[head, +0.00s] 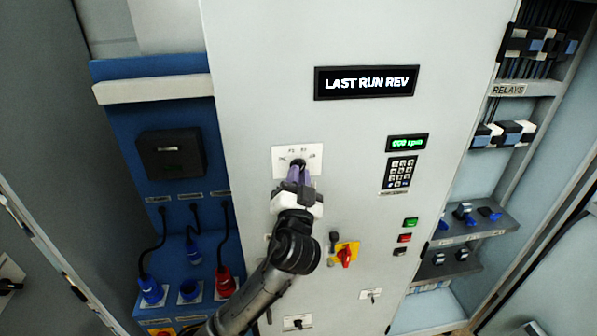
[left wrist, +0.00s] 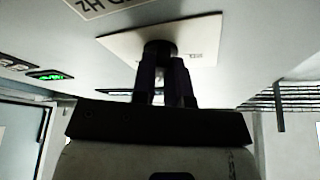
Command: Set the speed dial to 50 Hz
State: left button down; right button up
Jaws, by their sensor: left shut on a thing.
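The speed dial (left wrist: 160,48) is a dark round knob on a white square plate (head: 311,155) on the grey cabinet door. My left gripper (head: 299,172) reaches up to the plate, and its purple fingers cover most of the dial in the head view. In the left wrist view the two fingers (left wrist: 164,82) are shut on the knob from both sides. The dial's pointer is hidden, and the plate's small marks are too blurred to read, so its setting cannot be told. My right gripper is not in view.
A display (head: 366,82) above reads "LAST RUN REV". A green readout (head: 407,143) sits over a keypad (head: 399,173). A red-and-yellow rotary switch (head: 346,255) and push buttons (head: 405,238) are lower right of the dial. Blue and red plugs (head: 225,283) are at left.

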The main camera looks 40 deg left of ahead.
pick_arm(q)
jog(key=shift+s+a+r+m+h+p, duration=0.15)
jog(key=shift+m+h+p, duration=0.7)
jog(key=shift+m+p, duration=1.25)
jog(key=shift+d+r+m+h+p, duration=0.1)
jog(key=shift+m+h+p, duration=0.75)
jog(key=shift+m+p, duration=1.25)
jog(key=c, duration=1.1)
grip_release()
jog(key=shift+c, duration=0.2)
jog(key=b+v, duration=0.3)
jog(key=v, duration=1)
jog(key=shift+s+f+b, duration=0.3)
jog(key=shift+s, duration=0.05)
